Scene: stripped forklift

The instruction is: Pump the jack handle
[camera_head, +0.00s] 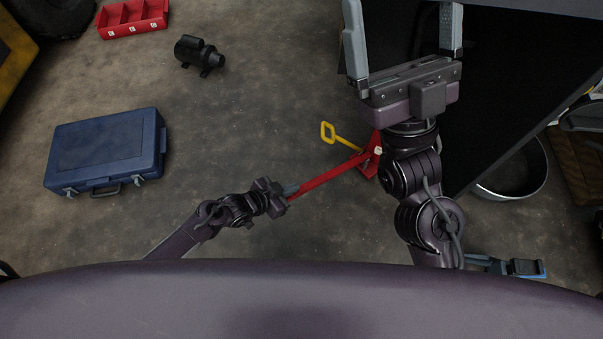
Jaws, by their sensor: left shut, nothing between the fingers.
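The red jack (368,166) stands on the floor right of the picture's centre, partly hidden behind my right arm. Its long red handle (325,178) slopes down to the left, and its free end reaches my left gripper. My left gripper (291,189) is shut at that end, with nothing seen between its fingers. I cannot tell whether its fingers touch the handle. My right gripper (402,15) is raised close to the camera at the upper right, with its two grey fingers wide apart and empty.
A yellow-handled piece (342,137) sticks out beside the jack. A blue case (103,151), a black motor-like part (199,55) and a red tray (132,20) lie on the left. A large black panel (500,110) and a round bin (520,178) fill the right. Floor around the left gripper is clear.

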